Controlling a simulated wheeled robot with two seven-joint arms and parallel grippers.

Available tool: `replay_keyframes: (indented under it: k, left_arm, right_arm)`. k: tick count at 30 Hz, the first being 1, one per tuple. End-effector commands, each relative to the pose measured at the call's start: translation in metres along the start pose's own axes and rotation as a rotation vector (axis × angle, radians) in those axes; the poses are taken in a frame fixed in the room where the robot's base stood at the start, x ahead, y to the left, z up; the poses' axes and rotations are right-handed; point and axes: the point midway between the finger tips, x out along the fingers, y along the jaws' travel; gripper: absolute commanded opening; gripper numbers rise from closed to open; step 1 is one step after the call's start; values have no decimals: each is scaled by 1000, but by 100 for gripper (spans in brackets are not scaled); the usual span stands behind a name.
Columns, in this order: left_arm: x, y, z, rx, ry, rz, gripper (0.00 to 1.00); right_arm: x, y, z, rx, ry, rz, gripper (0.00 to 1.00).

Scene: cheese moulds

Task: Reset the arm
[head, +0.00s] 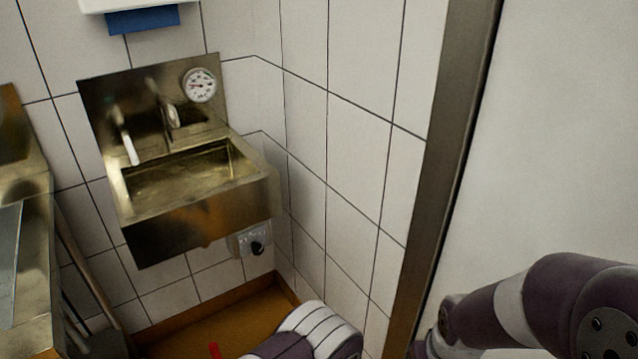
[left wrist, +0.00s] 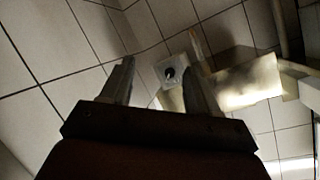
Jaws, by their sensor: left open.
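My left gripper (left wrist: 160,85) shows in the left wrist view with its two fingers apart and nothing between them. Behind it are the tiled wall and a metal surface. In the head view a pale and dark purple arm part of mine (head: 310,335) shows at the bottom middle. Its fingers are not visible there. My right arm (head: 540,305) comes in at the lower right, bent beside the white panel. The right gripper is outside the picture.
A metal wall sink (head: 195,225) with a round gauge (head: 199,85) hangs on the tiled wall. A wall socket (head: 252,241) sits below it. A metal counter (head: 35,240) stands at left. A metal door frame (head: 440,170) and white panel (head: 560,150) close off the right.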

Motion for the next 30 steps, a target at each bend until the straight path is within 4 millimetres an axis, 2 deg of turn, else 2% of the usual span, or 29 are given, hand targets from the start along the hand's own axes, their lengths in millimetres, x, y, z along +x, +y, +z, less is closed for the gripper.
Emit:
replay_keyframes:
  k: [6,9,11,14,18,21,24,27,28,30]
  left_arm:
    - [-23,47,24,-49,-210,339,61]
    - [-44,55,29,-73,-360,503,61]
    - [-60,51,30,-80,-465,597,61]
    - [-93,21,28,-71,-665,727,61]
    - [-133,-63,29,-21,-898,793,61]
    - [-148,-122,30,0,-971,770,61]
    - [-150,-176,25,-35,-945,718,61]
    - [-132,-216,8,-194,-872,630,61]
    - [-142,-228,-10,-185,-880,636,61]
    - [-154,-243,-31,-176,-881,642,61]
  right_arm:
    - [0,0,0,0,0,0,43]
    - [0,0,0,0,0,0,43]
    - [0,0,0,0,0,0,43]
    - [0,0,0,0,0,0,43]
    - [0,0,0,0,0,0,43]
    - [0,0,0,0,0,0,43]
    - [0,0,0,0,0,0,43]
    - [0,0,0,0,0,0,43]
    - [-26,0,-2,0,-2,0,43]
    - [-55,0,-7,0,1,0,43]
